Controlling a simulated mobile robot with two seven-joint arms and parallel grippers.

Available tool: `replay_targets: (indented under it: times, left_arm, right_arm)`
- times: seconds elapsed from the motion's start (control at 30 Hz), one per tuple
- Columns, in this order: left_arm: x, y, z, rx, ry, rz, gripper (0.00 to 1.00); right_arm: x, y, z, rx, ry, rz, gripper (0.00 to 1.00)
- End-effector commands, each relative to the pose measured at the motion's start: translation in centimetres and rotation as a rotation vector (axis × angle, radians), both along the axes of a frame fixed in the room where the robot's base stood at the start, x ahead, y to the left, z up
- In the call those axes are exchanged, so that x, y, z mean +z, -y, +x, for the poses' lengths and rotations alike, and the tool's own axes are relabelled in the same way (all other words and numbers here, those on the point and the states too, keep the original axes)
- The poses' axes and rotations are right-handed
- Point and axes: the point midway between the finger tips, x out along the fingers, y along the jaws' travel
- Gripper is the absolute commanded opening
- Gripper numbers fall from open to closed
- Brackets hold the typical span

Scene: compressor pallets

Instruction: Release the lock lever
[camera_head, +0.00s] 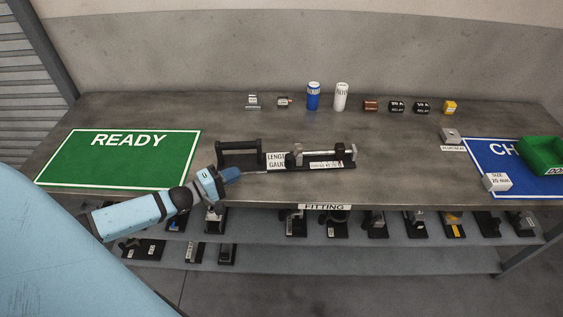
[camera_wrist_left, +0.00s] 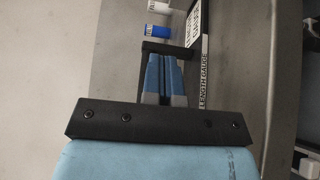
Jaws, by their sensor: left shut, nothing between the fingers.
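The length gauge (camera_head: 322,163) lies on the bench in the middle, a black base with a metal rod and blocks. A black stand with a raised bar (camera_head: 238,146) is at its left end, beside the "LENGTH GAUGE" label (camera_head: 276,160). I cannot make out with certainty which part is the lock lever. My left gripper (camera_head: 233,175) is shut and empty, just in front of the black stand. In the left wrist view its blue fingers (camera_wrist_left: 166,78) are together, close to the black bar (camera_wrist_left: 167,48); contact cannot be told. My right gripper is not in view.
A green READY mat (camera_head: 115,174) lies at the left. A blue mat (camera_head: 510,184) and a green bin (camera_head: 545,154) are at the right. Blue (camera_head: 313,97) and white (camera_head: 341,97) cans stand in a back row of small parts. Shelves below hold several fittings.

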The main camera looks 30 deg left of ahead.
Motion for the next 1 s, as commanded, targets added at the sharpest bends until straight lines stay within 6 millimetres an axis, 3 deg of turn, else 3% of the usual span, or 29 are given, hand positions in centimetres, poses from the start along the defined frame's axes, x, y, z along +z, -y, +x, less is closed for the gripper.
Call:
replay_targets:
  times: [0.43, 0.9, 1.0]
  left_arm:
    - [0.1, 0.4, 0.9, 0.0, 0.001, 0.0, 0.0]
    - [0.2, 3.9, 9.4, 0.001, 0.003, 0.0, 0.0]
    - [0.2, 5.5, 9.9, 0.0, 0.0, -0.002, 0.0]
  right_arm:
    - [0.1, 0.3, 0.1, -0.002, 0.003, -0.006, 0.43]
    - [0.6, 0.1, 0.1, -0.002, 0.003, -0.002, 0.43]
    - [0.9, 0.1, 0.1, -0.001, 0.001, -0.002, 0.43]
